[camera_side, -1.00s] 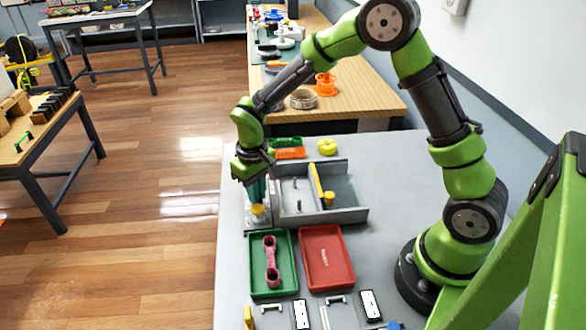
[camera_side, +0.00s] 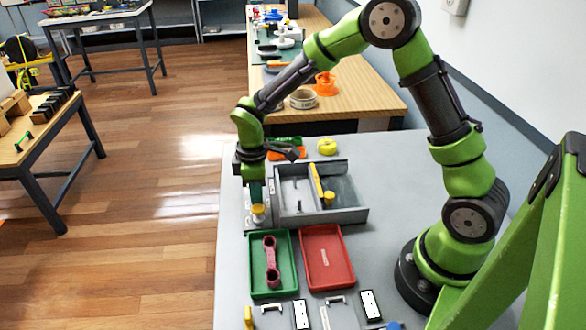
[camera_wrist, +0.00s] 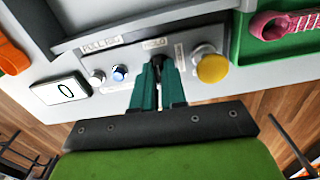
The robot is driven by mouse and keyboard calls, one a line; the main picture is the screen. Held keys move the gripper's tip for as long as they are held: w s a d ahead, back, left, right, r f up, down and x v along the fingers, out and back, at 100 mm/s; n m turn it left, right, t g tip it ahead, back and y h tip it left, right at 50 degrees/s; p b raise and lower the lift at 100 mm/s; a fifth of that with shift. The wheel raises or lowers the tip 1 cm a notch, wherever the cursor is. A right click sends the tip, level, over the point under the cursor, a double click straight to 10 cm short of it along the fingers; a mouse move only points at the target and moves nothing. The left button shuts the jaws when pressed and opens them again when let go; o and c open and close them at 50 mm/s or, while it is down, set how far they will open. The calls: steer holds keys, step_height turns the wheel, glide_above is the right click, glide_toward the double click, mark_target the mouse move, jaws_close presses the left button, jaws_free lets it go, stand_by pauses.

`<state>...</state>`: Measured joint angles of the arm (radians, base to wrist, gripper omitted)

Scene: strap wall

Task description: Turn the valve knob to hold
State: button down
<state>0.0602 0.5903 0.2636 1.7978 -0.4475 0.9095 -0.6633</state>
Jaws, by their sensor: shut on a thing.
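My gripper (camera_wrist: 158,80) points down at the grey valve panel (camera_wrist: 195,92), its teal fingers closed on the dark valve knob (camera_wrist: 160,62). Most of the knob is hidden between the fingers. A HOLD label (camera_wrist: 154,43) sits on the panel just beyond the fingertips, and another label, partly readable as PULL, is to its left. In the side view my gripper (camera_side: 256,190) is at the left edge of the table, and the fingers hide the knob. I cannot tell exactly which way the knob points.
A yellow round knob (camera_wrist: 212,66) stands close right of my fingers. A blue button (camera_wrist: 120,73) and a small metal one (camera_wrist: 97,77) are to the left, beside a display reading 0 (camera_wrist: 62,90). A green tray (camera_side: 285,283) with a pink wrench and a red tray (camera_side: 340,275) lie nearby.

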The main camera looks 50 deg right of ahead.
steer(key=shift+n, duration=0.4)
steer(key=c, duration=1.2)
jaws_free()
steer(key=shift+r, duration=0.1)
step_height(320, 180, up, 17)
steer(key=shift+f, duration=0.1)
